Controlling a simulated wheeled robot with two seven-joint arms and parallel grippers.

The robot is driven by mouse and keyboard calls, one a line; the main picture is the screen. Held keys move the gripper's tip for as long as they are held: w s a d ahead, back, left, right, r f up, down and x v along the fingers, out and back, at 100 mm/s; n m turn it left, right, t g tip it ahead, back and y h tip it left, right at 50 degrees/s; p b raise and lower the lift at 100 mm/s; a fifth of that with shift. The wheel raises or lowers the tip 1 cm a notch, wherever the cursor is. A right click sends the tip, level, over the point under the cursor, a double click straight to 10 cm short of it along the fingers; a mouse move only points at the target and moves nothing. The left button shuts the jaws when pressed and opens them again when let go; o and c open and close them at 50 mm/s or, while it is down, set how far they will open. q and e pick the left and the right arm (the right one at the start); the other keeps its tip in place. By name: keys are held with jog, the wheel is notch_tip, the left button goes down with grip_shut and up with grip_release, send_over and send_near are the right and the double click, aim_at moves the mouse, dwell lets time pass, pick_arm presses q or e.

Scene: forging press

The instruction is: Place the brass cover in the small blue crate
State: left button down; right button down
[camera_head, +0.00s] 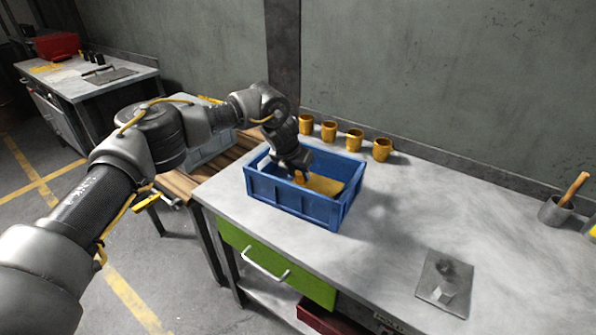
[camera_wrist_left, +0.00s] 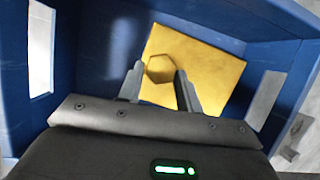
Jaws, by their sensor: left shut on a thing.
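The brass cover (camera_head: 322,185) is inside the small blue crate (camera_head: 290,207), which stands on the grey workbench. In the left wrist view the cover is a square golden plate (camera_wrist_left: 212,66) with a raised hexagonal knob (camera_wrist_left: 160,69), lying within the crate's blue walls (camera_wrist_left: 100,50). My left gripper (camera_head: 299,178) reaches down into the crate from above. Its fingers (camera_wrist_left: 160,85) are shut on the cover's knob. Whether the cover touches the crate floor cannot be told. My right gripper is in neither view.
Several yellow cups (camera_head: 328,131) stand in a row behind the crate. A grey plate with metal pieces (camera_head: 443,283) lies at the front right. A grey pot with a wooden handle (camera_head: 556,210) stands far right. Bench space right of the crate is clear.

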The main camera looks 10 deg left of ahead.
pick_arm(q)
jog(key=shift+d, duration=0.1)
jog(key=c, duration=1.3)
grip_release()
jog(key=shift+f, duration=0.25)
jog(key=o, duration=0.4)
jog(key=shift+s+r, duration=0.1)
jog(key=shift+c, duration=0.2)
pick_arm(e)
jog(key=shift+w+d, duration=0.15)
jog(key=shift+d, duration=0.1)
